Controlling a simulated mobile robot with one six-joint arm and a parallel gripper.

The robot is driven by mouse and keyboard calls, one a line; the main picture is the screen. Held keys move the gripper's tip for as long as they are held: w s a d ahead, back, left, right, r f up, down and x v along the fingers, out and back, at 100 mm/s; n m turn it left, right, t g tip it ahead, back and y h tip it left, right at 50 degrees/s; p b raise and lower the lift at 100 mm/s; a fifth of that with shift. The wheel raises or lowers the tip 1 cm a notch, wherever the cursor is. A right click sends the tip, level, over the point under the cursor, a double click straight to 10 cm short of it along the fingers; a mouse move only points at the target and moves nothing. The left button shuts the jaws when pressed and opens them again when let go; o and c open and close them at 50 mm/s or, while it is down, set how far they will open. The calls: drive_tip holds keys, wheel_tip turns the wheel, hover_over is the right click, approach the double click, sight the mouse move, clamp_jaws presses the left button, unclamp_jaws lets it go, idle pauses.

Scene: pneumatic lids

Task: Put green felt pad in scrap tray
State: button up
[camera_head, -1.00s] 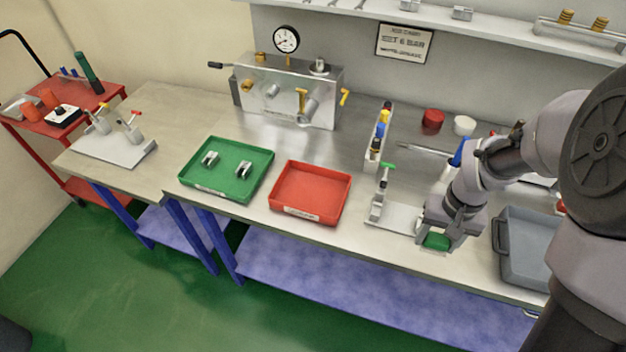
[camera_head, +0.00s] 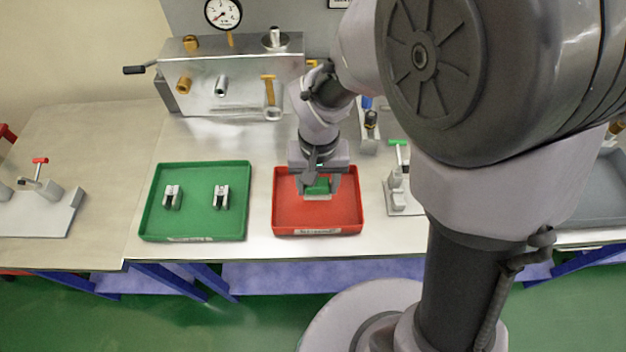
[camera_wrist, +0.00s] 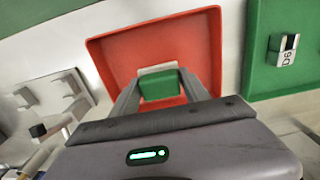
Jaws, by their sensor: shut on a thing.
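The green felt pad (camera_head: 318,186) is between the fingers of my gripper (camera_head: 317,192), which is shut on it. The pad also shows in the wrist view (camera_wrist: 160,85), with a pale strip along its far edge. My gripper holds it over the red tray (camera_head: 288,216), inside its outline in the head view. In the wrist view the red tray (camera_wrist: 118,60) lies beyond the fingertips. The red tray carries a label at its front that is too small to read. I cannot tell how high the pad is above the tray floor.
A green tray (camera_head: 160,225) with two metal clips stands left of the red tray. A fixture with a green-handled clamp (camera_head: 398,180) stands to the right. A metal block with a gauge (camera_head: 235,85) stands behind. Bare bench lies between the trays.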

sight(317, 202)
wheel_tip(317, 202, down, 4)
drive_tip(key=shift+s+f+b, duration=0.1)
drive_tip(key=shift+f+b, duration=0.1)
drive_tip(key=shift+b, duration=0.4)
drive_tip(key=shift+f, duration=0.1)
drive_tip(key=shift+f, duration=0.15)
drive_tip(key=o, duration=1.3)
drive_tip(key=shift+a, duration=0.1)
drive_tip(key=shift+r, duration=0.2)
